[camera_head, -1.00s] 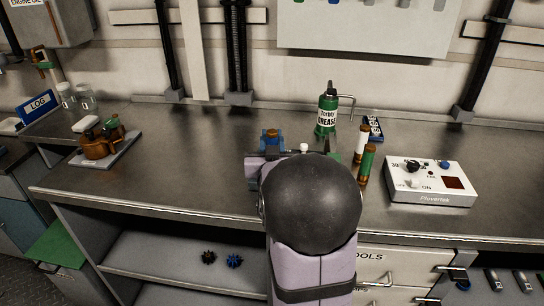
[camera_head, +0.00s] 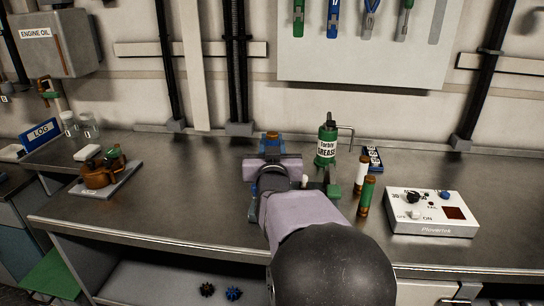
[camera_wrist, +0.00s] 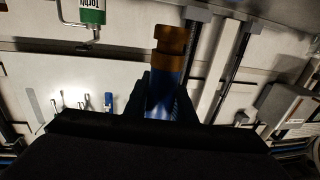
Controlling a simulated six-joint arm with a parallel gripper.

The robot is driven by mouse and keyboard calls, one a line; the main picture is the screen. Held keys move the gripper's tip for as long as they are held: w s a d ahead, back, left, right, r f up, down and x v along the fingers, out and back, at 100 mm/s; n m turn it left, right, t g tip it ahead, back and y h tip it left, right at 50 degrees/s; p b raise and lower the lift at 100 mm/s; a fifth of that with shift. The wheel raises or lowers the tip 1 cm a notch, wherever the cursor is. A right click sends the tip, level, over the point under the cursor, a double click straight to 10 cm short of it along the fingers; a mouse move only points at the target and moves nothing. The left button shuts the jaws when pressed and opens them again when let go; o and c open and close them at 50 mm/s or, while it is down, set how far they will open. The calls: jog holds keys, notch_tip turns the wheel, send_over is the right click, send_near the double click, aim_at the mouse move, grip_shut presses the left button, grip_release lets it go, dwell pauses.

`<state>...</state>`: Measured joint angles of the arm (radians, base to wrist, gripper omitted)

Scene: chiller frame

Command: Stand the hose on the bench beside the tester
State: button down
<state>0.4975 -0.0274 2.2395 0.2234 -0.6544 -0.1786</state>
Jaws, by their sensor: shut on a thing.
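My gripper (camera_wrist: 165,98) is shut on the hose (camera_wrist: 165,90), a short blue cylinder with a copper-brown end. In the head view the hose (camera_head: 272,137) shows its brown end up, at the back of the bench left of the grease can. My wrist hides its lower part, so I cannot tell its height over the bench. The tester (camera_head: 432,213), a white box with knobs and a dark red window, sits on the bench at the right, well apart from my gripper.
A green grease can (camera_head: 327,145), a white-and-green cylinder (camera_head: 361,174), a green cylinder (camera_head: 367,195) and a small blue box (camera_head: 374,158) stand between hose and tester. Bare bench (camera_head: 190,190) lies left of my arm.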

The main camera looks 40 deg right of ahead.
jog(key=shift+r, duration=0.9)
